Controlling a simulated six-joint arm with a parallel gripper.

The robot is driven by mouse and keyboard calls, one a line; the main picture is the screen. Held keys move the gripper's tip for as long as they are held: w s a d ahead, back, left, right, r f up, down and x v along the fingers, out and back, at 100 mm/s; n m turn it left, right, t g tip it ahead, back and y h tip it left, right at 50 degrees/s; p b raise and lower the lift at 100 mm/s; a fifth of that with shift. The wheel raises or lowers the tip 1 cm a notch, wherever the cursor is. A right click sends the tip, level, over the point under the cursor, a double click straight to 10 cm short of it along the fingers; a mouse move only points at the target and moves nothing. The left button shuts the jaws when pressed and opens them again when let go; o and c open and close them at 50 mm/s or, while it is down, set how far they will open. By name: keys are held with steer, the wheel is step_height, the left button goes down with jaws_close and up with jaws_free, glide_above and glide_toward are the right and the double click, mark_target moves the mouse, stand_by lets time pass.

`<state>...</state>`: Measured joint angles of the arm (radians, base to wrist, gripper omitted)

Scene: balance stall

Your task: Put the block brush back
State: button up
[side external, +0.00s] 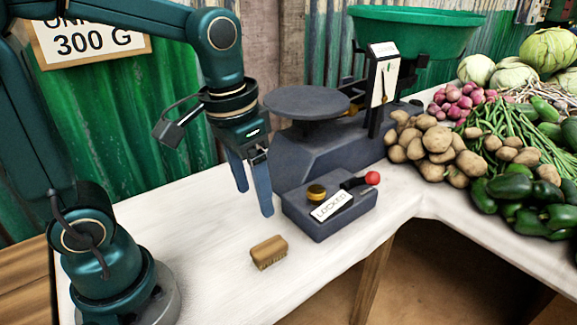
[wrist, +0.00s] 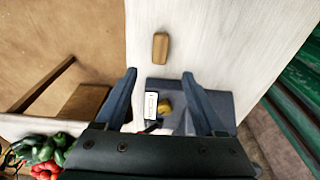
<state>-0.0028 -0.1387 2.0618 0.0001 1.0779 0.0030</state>
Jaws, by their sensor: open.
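The block brush (side external: 269,251) is a small wooden block with bristles beneath. It stands on the white tabletop in front of the scale, and it also shows in the wrist view (wrist: 160,47), top centre. My gripper (side external: 254,200) is open and empty, with its blue-grey fingers pointing down. It hangs beside the scale's front box, above the table and behind the brush in the side view. In the wrist view the open fingers (wrist: 160,72) frame the scale's box, and the brush lies beyond the fingertips.
The dark balance scale has a round plate (side external: 306,102), a green pan (side external: 415,35) and a front box (side external: 325,217) with a brass knob, a "LOCKED" label and a red-knobbed lever. Potatoes (side external: 440,150) and other vegetables fill the right. The white table (side external: 200,240) around the brush is clear.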

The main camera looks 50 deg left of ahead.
steer(key=shift+s+r+t, duration=0.2)
steer(key=shift+s+t, duration=0.45)
steer(key=shift+s, duration=0.25)
steer(key=shift+s+r+t, duration=0.15)
steer(key=shift+s+t, duration=0.55)
steer(key=shift+s, duration=0.15)
steer(key=shift+s+r+t, duration=0.2)
steer(key=shift+s+t, duration=0.45)
steer(key=shift+s, duration=0.25)
